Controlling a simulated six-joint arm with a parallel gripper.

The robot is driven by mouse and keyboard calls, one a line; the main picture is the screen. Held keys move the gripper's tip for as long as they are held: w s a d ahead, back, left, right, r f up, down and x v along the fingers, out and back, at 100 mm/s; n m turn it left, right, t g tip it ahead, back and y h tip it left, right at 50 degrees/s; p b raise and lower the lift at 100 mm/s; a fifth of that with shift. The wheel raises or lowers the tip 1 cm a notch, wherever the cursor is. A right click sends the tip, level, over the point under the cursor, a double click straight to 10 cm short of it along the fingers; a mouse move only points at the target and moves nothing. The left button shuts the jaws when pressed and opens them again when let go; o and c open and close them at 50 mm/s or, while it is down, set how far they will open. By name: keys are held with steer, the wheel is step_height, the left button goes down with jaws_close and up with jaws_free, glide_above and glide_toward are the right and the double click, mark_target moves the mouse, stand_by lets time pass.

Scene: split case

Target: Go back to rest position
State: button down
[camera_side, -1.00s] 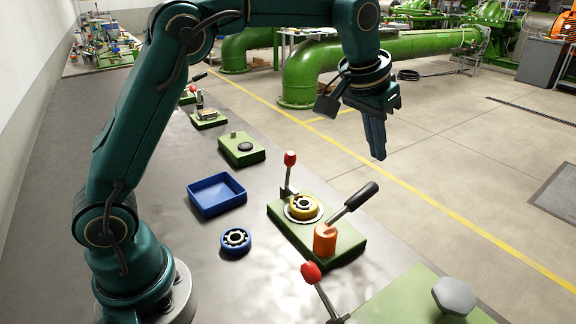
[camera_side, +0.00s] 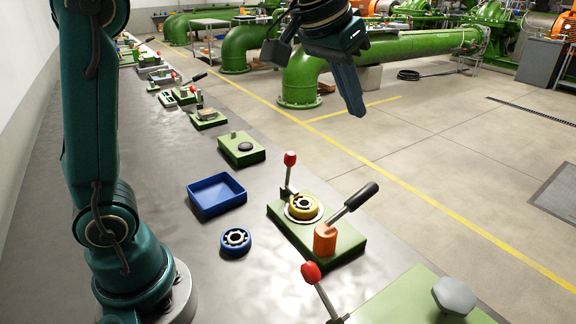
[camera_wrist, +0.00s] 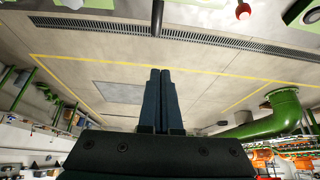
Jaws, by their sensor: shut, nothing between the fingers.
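My gripper (camera_side: 348,90) is shut and empty, raised high above the far side of the workbench in the side view. In the wrist view its two fingers (camera_wrist: 160,100) lie together with nothing between them. My upright arm stands at the left of the side view, and its upper part runs out of the top of the picture. The gripper is clear of everything on the bench.
A green fixture (camera_side: 345,248) on the bench holds a yellow ring part (camera_side: 303,204), with a red-knobbed lever and an orange black-handled clamp (camera_side: 326,238). A blue ring part (camera_side: 236,242) and an empty blue tray (camera_side: 216,195) lie nearer my base. Green pipes (camera_side: 400,58) stand beyond.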

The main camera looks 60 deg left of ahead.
steer(key=s+a+f, duration=0.1)
steer(key=s, duration=0.9)
steer(key=s+f, duration=0.8)
steer(key=f, duration=0.1)
steer(key=shift+s+f, duration=0.15)
steer(key=shift+f, duration=0.2)
steer(key=shift+a, duration=0.1)
stand_by(0.6)
steer(key=w+r, duration=1)
steer(key=w, duration=0.3)
steer(key=g, duration=0.1)
glide_above(371, 185)
step_height(371, 185, down, 6)
steer(key=shift+f, duration=3.25)
